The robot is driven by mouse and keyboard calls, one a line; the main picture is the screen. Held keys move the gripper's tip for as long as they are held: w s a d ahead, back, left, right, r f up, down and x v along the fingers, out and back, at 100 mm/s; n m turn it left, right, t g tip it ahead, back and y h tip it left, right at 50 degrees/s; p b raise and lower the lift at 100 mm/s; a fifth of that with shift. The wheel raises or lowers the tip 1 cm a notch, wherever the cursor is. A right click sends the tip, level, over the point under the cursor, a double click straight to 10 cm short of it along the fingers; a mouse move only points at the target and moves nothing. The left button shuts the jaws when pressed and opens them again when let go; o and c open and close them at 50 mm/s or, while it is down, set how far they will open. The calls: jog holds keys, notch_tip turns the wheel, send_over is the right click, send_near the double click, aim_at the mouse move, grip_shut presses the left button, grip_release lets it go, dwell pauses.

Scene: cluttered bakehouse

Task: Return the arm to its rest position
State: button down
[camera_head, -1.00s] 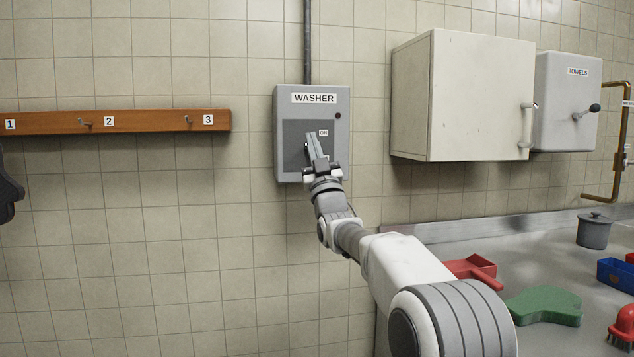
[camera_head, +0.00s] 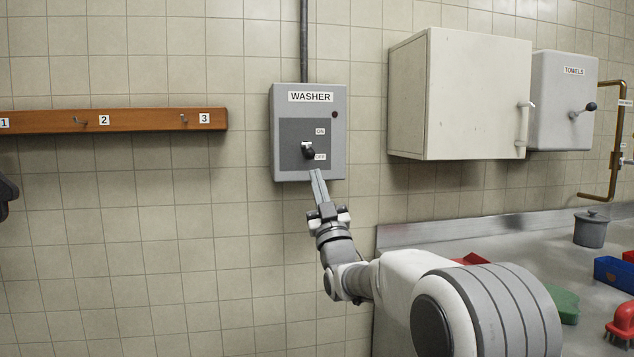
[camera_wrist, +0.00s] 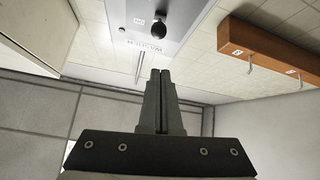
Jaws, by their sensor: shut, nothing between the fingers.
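My gripper (camera_head: 318,174) is shut and empty, its fingers pointing up just below the grey washer switch box (camera_head: 336,108) on the tiled wall. In the wrist view my gripper (camera_wrist: 160,74) shows its two fingers pressed together. The black switch lever (camera_head: 308,152) sits low, beside the OFF label. The lever also shows in the wrist view (camera_wrist: 158,30), at the top. My arm reaches up from the lower right, bent at the wrist.
A wooden rail (camera_head: 150,119) with numbered hooks is at left. A white cabinet (camera_head: 455,95) and a towel dispenser (camera_head: 572,110) hang at right. A steel counter (camera_head: 540,250) below holds a grey pot (camera_head: 591,231), a blue bin (camera_head: 614,274), a red brush (camera_head: 622,322) and a green thing (camera_head: 566,305).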

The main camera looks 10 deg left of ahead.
jog(key=s+d+f+m+g+h, duration=0.35)
jog(key=s+d+h, duration=0.2)
jog(key=d, duration=0.45)
jog(key=s+d+f+m+g+h, duration=0.2)
jog(key=s+d+f+g+h, duration=0.4)
jog(key=d, duration=0.5)
jog(key=s+d+f+m+g+h, duration=0.1)
jog(key=s+d+f+g, duration=0.3)
jog(key=s, duration=0.6)
jog(key=s+d+f+m+g+h, duration=0.1)
jog(key=s+d+f, duration=0.2)
jog(key=s+f, duration=0.55)
jog(key=s+d+f+m+g, duration=0.2)
jog(key=s+d+f+g, duration=0.1)
jog(key=s, duration=1)
notch_tip(320, 180, up, 23)
jog(key=w+p, duration=0.1)
jog(key=p, duration=2.1)
jog(key=shift+n+p, duration=0.35)
jog(key=shift+p, duration=0.05)
jog(key=shift+w+d+f, duration=0.1)
jog(key=shift+d, duration=0.15)
